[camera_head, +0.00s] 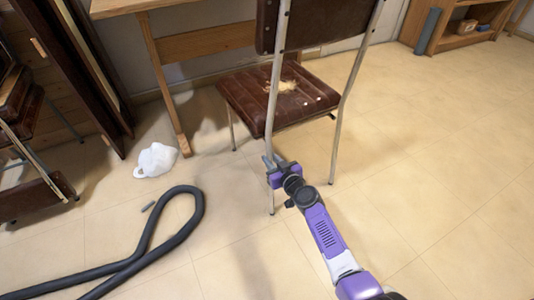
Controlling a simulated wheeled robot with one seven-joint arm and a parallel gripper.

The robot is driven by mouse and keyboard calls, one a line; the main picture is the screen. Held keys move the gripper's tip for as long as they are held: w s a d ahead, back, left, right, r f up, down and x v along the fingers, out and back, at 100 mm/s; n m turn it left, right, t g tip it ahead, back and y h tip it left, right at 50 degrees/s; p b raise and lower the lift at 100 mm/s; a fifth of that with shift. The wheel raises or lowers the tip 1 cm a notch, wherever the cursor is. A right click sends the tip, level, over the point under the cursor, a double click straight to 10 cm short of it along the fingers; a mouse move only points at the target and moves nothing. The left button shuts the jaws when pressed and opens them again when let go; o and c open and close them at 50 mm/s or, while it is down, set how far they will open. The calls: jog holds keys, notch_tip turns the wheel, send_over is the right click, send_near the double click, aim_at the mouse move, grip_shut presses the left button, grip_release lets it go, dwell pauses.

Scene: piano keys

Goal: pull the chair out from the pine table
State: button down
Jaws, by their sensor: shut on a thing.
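The chair (260,103) stands upright in the upper middle, with a worn brown seat, a dark backrest and light metal legs. Its seat has a torn pale patch. The pine table (207,43) is behind it and to the left, with only its edge, a rail and a leg in view. My gripper (270,162) is shut on the chair's near left metal leg, below seat height. The fingertips are small here and partly hidden by the wrist.
A black hose (150,243) loops on the floor at lower left. A white bag-like thing (155,160) lies by the table leg. Another chair (30,125) stands at far left. A wooden shelf (465,30) is at top right. The floor on the right is clear.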

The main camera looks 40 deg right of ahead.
jog(key=s+a, duration=0.3)
jog(key=s, duration=0.3)
jog(key=shift+s+f, duration=0.2)
jog(key=shift+f, duration=0.1)
dwell(0.6)
jog(key=shift+s+a, duration=0.1)
jog(key=shift+a, duration=0.05)
jog(key=shift+s+a+b, duration=0.25)
jog(key=shift+s+a, duration=0.05)
jog(key=shift+s, duration=0.4)
jog(key=shift+s+a+b, duration=0.2)
jog(key=shift+s+a, duration=0.1)
jog(key=shift+s, duration=0.4)
jog(key=c, duration=1.2)
grip_release()
jog(key=shift+o, duration=1)
jog(key=shift+d+r, duration=0.1)
jog(key=shift+r, duration=0.05)
